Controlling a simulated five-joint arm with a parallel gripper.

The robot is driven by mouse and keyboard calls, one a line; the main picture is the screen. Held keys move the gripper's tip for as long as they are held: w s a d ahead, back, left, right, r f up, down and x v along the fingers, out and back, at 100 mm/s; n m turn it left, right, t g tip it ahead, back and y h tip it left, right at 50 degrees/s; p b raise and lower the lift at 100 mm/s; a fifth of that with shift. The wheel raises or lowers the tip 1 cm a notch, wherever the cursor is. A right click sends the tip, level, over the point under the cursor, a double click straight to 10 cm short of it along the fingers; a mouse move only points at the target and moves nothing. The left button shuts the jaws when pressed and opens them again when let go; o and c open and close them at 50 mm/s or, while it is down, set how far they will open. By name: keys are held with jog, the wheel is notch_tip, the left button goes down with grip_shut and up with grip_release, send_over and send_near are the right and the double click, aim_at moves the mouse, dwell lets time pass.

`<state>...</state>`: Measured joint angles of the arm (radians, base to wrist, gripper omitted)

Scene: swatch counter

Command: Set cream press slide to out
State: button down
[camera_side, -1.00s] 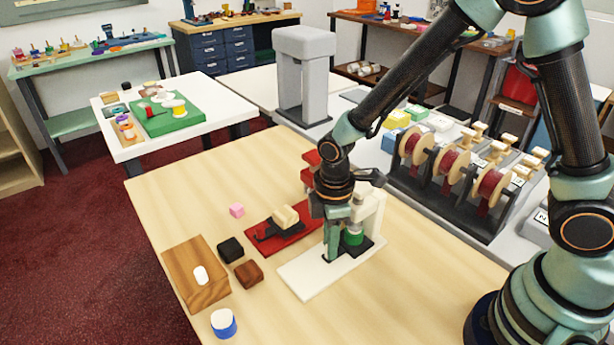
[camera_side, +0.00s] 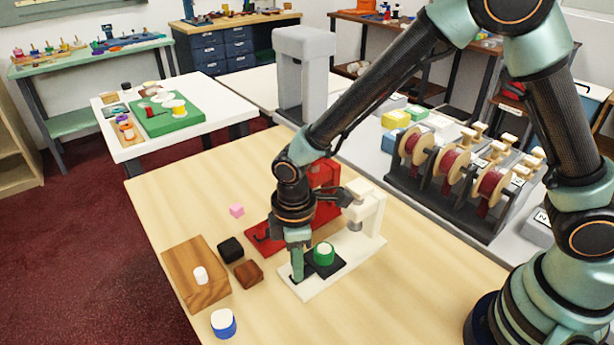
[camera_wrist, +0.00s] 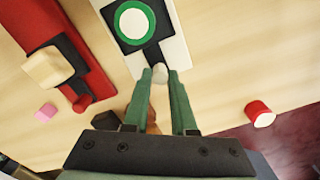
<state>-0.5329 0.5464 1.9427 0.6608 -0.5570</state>
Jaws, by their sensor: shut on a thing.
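The cream press (camera_side: 368,212) stands on its long cream base (camera_side: 318,289) on the wooden table. Its dark slide (camera_side: 331,268) lies along the base, clear of the press head, at the end away from the column. A green round piece with a white top (camera_side: 323,253) sits on the slide; it also shows in the wrist view (camera_wrist: 134,22). My gripper (camera_side: 297,274) is low at the slide's outer end. In the wrist view its green fingers are shut on the slide's pale knob (camera_wrist: 160,72). The fingers hide part of the knob.
A red press (camera_side: 325,178) stands just behind, its base bearing a cream block (camera_wrist: 42,68). Dark block (camera_side: 230,249), brown block (camera_side: 248,273), wooden board (camera_side: 190,268) and blue-and-white cylinder (camera_side: 223,322) lie left. A red-and-white cylinder (camera_wrist: 260,114) shows in the wrist view.

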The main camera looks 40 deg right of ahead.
jog(key=shift+a, duration=0.3)
jog(key=c, duration=0.7)
grip_release()
jog(key=shift+d, duration=0.1)
notch_tip(320, 180, up, 12)
jog(key=shift+r, duration=0.1)
jog(key=s+d+r+m+t, duration=0.1)
jog(key=d+r+m+t, duration=0.1)
jog(key=d, duration=0.4)
jog(key=s+d+r+m+t, duration=0.1)
jog(key=s+d+r+m, duration=0.1)
jog(key=d+r+m, duration=0.2)
jog(key=s+d+r+m+t, duration=0.2)
jog(key=d+m, duration=0.4)
jog(key=d, duration=0.4)
jog(key=shift+s+d+r+t, duration=0.15)
jog(key=shift+r, duration=0.25)
jog(key=shift+s+d+r+t, duration=0.1)
jog(key=shift+r+t, duration=0.05)
jog(key=shift+r, duration=0.2)
